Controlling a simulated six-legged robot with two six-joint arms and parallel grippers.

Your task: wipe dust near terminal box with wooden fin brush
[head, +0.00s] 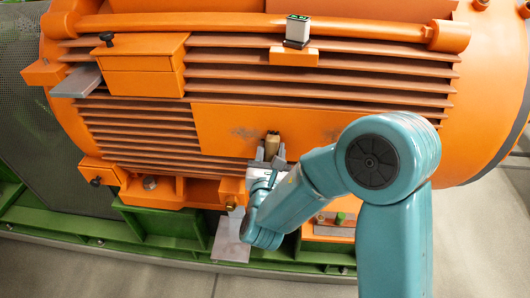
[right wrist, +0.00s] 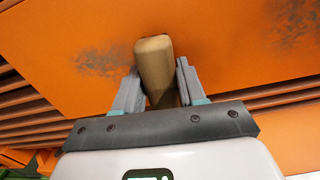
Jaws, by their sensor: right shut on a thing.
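My right gripper (head: 270,152) is shut on the wooden fin brush (head: 272,141), in front of the flat orange panel (head: 220,117) on the motor's side. In the right wrist view the brush's tan wooden body (right wrist: 155,62) stands between the grey fingers (right wrist: 158,88), its end toward the panel. Its bristles are not visible, and I cannot tell whether it touches. Grey dust smudges the panel left of the brush (right wrist: 105,62) and at the right edge (right wrist: 300,22). An orange box (head: 142,66), possibly the terminal box, is at upper left. My left gripper is not in view.
Cooling fins (head: 330,82) run above the panel. A small device with a green display (head: 298,30) stands on a ledge above. A grey plate (head: 76,82) juts out at left. A green base frame (head: 165,224) runs below, with grey floor (head: 80,272) in front.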

